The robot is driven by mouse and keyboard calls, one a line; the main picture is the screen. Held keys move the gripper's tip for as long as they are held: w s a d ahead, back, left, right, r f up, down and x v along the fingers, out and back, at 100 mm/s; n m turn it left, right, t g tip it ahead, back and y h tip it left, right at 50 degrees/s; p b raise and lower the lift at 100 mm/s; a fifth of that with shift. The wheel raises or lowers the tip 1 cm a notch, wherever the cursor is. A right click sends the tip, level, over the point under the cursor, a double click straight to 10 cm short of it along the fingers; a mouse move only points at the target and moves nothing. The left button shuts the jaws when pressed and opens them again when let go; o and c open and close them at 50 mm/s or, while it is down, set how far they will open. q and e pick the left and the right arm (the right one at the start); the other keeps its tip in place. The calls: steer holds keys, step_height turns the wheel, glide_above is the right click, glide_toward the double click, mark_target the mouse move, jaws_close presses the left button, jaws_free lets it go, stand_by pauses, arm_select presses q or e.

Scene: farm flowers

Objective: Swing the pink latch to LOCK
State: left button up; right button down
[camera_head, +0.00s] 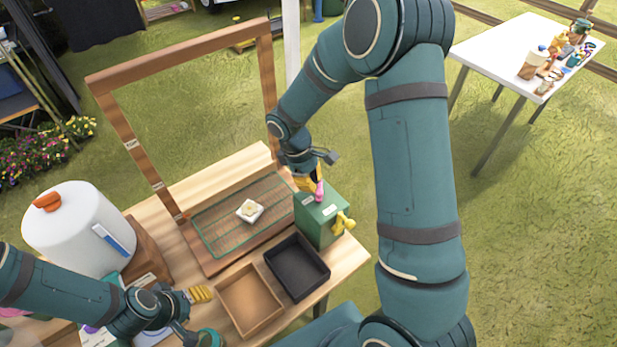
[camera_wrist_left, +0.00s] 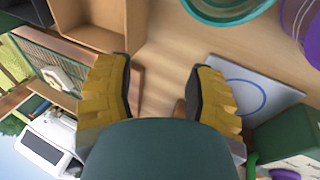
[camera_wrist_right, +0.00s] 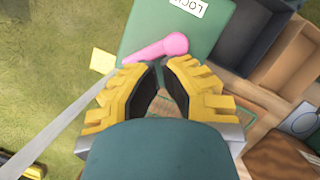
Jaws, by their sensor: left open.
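The pink latch (camera_head: 319,191) sits on top of the green box (camera_head: 318,228) at the table's right end. In the right wrist view the latch (camera_wrist_right: 160,48) lies across the green top, its thick end to the right and thin end to the left. A white label reading LOCK (camera_wrist_right: 186,6) is beyond it, apart from the latch. My right gripper (camera_head: 314,180) is just behind the latch; in its wrist view the fingers (camera_wrist_right: 161,72) are a little apart, with the latch just past the tips. Contact cannot be told. My left gripper (camera_wrist_left: 164,75) is open and empty at the table's left front.
A yellow handle (camera_head: 344,221) sticks out from the box's right side. A black tray (camera_head: 318,290) and a wooden tray (camera_head: 232,292) stand in front. A wooden frame (camera_head: 180,54) rises behind the mesh board (camera_head: 215,252). A white canister (camera_head: 78,232) stands at left.

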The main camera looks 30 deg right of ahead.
steer(key=shift+w+d, duration=0.3)
steer(key=shift+w, duration=0.2)
steer(key=v, duration=1.2)
arm_select(q)
steer(key=shift+r, duration=0.1)
arm_select(e)
steer(key=shift+s, duration=0.1)
